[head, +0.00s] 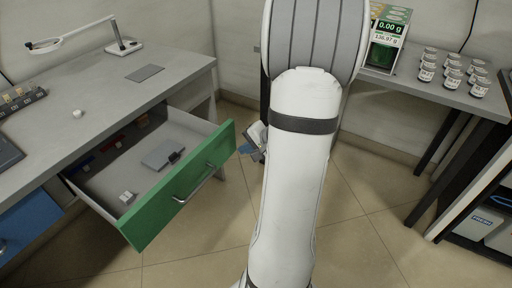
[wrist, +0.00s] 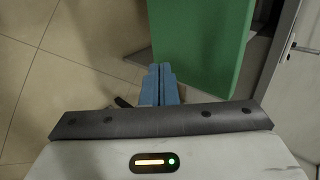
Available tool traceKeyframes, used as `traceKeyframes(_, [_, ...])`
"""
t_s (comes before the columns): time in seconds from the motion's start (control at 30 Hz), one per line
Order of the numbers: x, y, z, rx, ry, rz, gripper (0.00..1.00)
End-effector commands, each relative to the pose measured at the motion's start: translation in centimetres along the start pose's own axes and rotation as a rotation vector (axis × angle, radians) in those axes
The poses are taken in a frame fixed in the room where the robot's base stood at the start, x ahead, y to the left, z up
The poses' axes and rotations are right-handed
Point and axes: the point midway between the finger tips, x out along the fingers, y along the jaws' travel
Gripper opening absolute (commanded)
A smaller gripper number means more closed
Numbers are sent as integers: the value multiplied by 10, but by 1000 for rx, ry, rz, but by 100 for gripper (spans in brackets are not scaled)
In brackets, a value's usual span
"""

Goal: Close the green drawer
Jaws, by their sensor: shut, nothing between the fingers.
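The green drawer (head: 180,197) is pulled well out from under the grey desk in the head view. Its green front has a silver bar handle (head: 194,184). In the wrist view the green front (wrist: 198,45) fills the upper middle. My gripper (wrist: 161,72) has blue fingers that are shut together with nothing between them. The fingertips show at the lower left edge of the green front; I cannot tell whether they touch it. In the head view my gripper (head: 247,149) is partly hidden behind my white arm, just right of the drawer front.
The drawer holds a grey pad (head: 160,155) and a small white box (head: 127,197). A blue drawer front (head: 28,226) is at the lower left. The desk (head: 120,75) carries a lamp. A second table (head: 440,92) with several jars stands at right. Tiled floor is open.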

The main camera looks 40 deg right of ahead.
Motion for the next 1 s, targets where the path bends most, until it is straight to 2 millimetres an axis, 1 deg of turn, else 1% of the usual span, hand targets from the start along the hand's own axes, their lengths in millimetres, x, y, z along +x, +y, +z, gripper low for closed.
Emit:
traceKeyframes(0.03, [10, -4, 1, -3, -4, 0, 0])
traceKeyframes(0.1, [16, -13, 1, -4, -3, -1, 0])
traceKeyframes(0.3, [30, -25, 1, -1, -2, -1, 0])
traceKeyframes(0.8, [33, -28, 0, 0, 0, 0, 0])
traceKeyframes(1.0, [42, -34, -7, 10, 13, -1, 0])
